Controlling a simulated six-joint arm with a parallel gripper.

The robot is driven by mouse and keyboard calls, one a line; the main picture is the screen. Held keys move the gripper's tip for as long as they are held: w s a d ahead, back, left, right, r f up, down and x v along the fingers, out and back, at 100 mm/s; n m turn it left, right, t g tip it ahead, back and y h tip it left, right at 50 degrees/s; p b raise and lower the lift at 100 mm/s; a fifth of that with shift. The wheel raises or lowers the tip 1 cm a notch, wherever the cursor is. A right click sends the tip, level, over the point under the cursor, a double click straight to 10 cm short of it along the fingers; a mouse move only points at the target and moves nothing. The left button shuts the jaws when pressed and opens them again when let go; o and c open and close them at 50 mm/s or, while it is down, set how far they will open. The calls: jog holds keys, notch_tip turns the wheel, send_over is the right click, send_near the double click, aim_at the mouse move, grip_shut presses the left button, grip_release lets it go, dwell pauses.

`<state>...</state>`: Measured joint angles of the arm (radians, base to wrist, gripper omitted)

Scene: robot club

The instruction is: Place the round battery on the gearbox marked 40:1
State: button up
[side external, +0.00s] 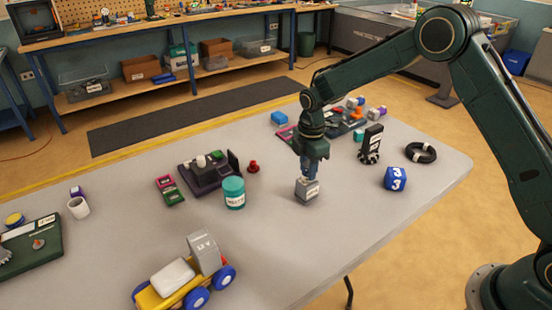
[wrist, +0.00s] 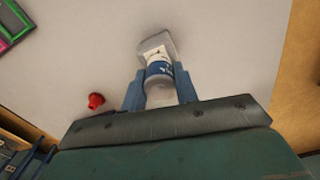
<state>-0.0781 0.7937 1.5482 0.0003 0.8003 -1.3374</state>
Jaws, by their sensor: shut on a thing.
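My gripper (side external: 309,168) points straight down over the table and is shut on a cylinder that looks like the round battery (wrist: 160,70). In the wrist view it is pale, with a dark blue and white band, between the two blue fingers. Directly beneath it is a small grey block (side external: 307,191), seemingly the gearbox, on the table. The block also shows just beyond the cylinder in the wrist view (wrist: 160,42). Its marking is too small to read. The cylinder and block look very close or touching; I cannot tell which. The fingers hide most of the cylinder in the side view.
A teal labelled can (side external: 233,192) and a red knob (side external: 253,167) stand left of my gripper. A blue numbered cube (side external: 395,179), a black upright block (side external: 371,142) and a black ring (side external: 421,153) lie to the right. A yellow truck (side external: 180,285) stands in front; table around the block is clear.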

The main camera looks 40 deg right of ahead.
jog(key=shift+f, duration=0.15)
jog(key=o, duration=1)
jog(key=shift+o, duration=0.2)
notch_tip(320, 180, up, 12)
jog(key=shift+r, duration=0.2)
dwell(0.3)
